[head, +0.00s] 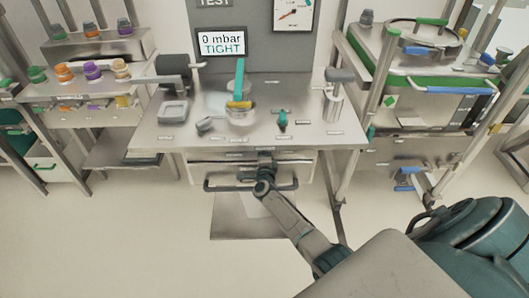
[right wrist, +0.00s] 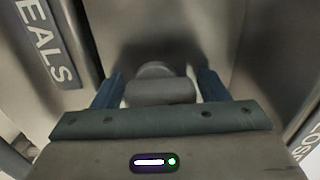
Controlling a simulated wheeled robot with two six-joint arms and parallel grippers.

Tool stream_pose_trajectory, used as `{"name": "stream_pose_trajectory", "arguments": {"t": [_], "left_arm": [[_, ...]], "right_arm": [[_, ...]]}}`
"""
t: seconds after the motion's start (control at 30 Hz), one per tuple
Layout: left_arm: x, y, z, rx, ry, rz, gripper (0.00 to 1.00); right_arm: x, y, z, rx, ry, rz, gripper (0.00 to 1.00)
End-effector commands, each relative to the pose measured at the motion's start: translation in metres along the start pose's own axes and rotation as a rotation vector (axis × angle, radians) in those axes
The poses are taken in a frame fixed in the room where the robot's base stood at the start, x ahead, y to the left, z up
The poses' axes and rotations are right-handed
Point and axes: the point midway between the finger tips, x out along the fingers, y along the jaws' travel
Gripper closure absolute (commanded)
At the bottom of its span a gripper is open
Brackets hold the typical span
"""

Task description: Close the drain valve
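No label in view can be read as the drain valve. A small teal-handled fitting (head: 282,121) stands upright on the metal bench top, near its front right. My right gripper (head: 262,166) is below the bench top's front edge, at the front of the drawer. In the right wrist view its two blue fingers (right wrist: 158,90) are apart, on either side of a rounded grey knob-like part (right wrist: 160,90). A gap shows on both sides, so the fingers do not visibly grip it. Whether this part is a valve I cannot tell. My left gripper is not in view.
The bench (head: 340,141) carries a clear vessel with a teal upright piece (head: 240,78) and a grey tray (head: 173,111). A display (head: 221,44) reads 0 mbar TIGHT. A drawer handle (head: 222,188) spans below. Side carts flank the bench; blue-handled fittings (head: 408,171) sit low right.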

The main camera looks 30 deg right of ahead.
Motion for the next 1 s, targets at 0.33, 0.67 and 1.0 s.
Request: {"name": "stream_pose_trajectory", "arguments": {"t": [0.33,0.67,1.0], "left_arm": [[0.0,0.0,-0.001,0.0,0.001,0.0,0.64],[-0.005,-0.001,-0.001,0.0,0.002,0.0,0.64],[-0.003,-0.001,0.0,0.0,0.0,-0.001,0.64]], "right_arm": [[-0.001,0.0,0.0,0.002,0.0,0.001,0.22],[-0.051,0.001,0.0,0.004,-0.001,0.003,0.22],[-0.103,0.001,0.0,0.002,0.0,0.001,0.22]]}}
